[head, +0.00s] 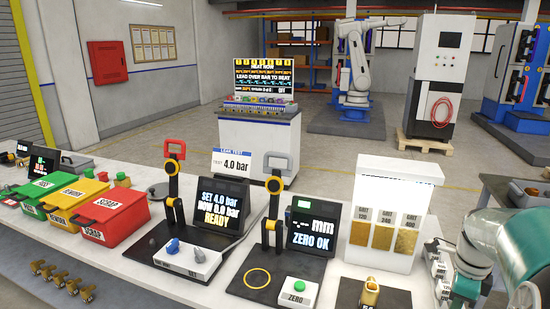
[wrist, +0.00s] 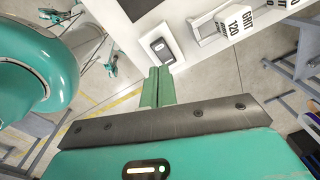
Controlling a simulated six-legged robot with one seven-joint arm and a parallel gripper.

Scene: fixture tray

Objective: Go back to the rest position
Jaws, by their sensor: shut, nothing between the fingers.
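My gripper (wrist: 157,88) shows in the wrist view with its two green fingers together and nothing between them. The fingers point toward the edge of the white bench, near a small white unit with a dark face (wrist: 161,46). Blocks marked GRIT 120 (wrist: 237,24) lie beyond, to the upper right. In the head view my teal and white arm (head: 510,245) is at the right edge, beside the bench's right end; I cannot make out the fingertips clearly there.
The white bench (head: 120,275) holds green, yellow and red SCRAP (head: 115,222) bins, a 4.0 bar test stand (head: 215,203), a ZERO OK gauge stand (head: 313,234) and a grit rack (head: 390,200). A brass fitting (head: 370,291) stands at the front. Open floor (head: 330,160) lies behind.

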